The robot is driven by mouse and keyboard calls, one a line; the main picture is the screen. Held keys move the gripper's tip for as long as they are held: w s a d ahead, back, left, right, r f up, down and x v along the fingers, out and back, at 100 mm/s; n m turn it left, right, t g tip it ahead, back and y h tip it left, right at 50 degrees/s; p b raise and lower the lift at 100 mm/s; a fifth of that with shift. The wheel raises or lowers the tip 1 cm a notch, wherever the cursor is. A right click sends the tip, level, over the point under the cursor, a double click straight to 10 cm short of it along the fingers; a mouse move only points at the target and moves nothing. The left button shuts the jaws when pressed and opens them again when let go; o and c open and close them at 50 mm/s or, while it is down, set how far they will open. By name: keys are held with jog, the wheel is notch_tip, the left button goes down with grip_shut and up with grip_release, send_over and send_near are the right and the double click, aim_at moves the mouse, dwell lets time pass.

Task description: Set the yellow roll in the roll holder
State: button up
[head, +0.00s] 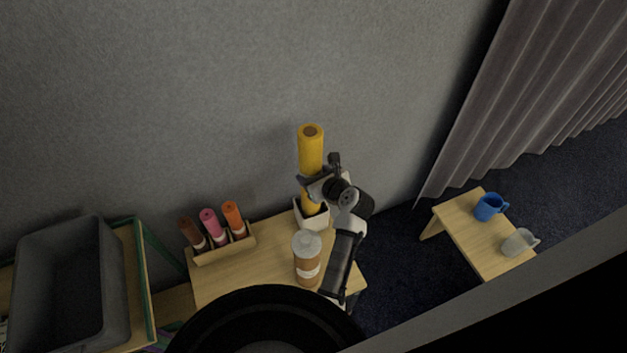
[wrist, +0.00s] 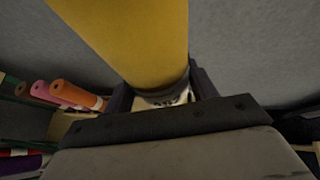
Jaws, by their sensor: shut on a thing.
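The yellow roll (head: 311,150) stands upright, tall and thin, in the head view. My gripper (head: 314,187) is shut on its lower part. In the wrist view the yellow roll (wrist: 140,40) rises between the two dark fingers of my gripper (wrist: 163,95), with a pale printed band at the grip. A white, open-topped holder (head: 313,222) stands on the wooden table, right under the roll. The roll's lower end is at the holder's opening; I cannot tell how deep it sits, as my gripper partly covers it.
A wooden rack (head: 226,250) with brown, pink and orange rolls stands left of the holder. A lidded brown jar (head: 307,268) stands close in front of it. A grey bin (head: 68,285) is at far left. A blue mug (head: 489,207) and a pale mug (head: 518,243) stand on a bench at right.

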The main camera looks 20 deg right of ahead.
jog(key=shift+f, duration=1.45)
jog(key=o, duration=1.6)
jog(key=shift+f, duration=0.2)
jog(key=shift+c, duration=0.2)
jog(key=shift+r, duration=0.1)
jog(key=b+v, duration=0.1)
jog(key=v, duration=1.1)
